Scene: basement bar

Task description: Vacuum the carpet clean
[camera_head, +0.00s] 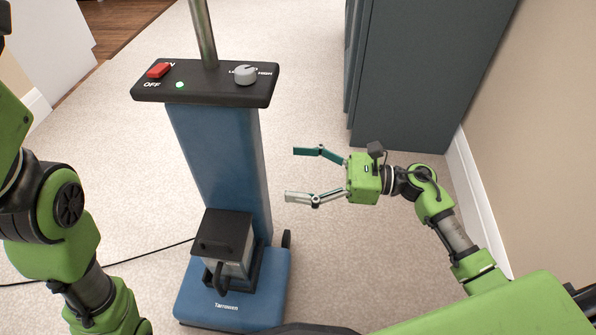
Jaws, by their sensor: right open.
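An upright blue vacuum (220,155) stands in front of me on the light carpet (315,55). Its black top panel (205,88) carries a red ON/OFF switch (158,70), a small lit green light (180,85) and a grey LOW/HIGH knob (245,75). A metal pole (203,35) rises from the panel and runs out of the top of the view. My right gripper (302,174) is open and empty, to the right of the vacuum's body and apart from it. My left arm comes in at the left; its gripper is out of view.
A dark grey cabinet (420,75) stands at the back right, beside a beige wall (540,130) with a white baseboard (480,205). A black cord (150,252) runs left from the vacuum. Wooden floor (120,25) shows at the top left. Carpet behind the vacuum is clear.

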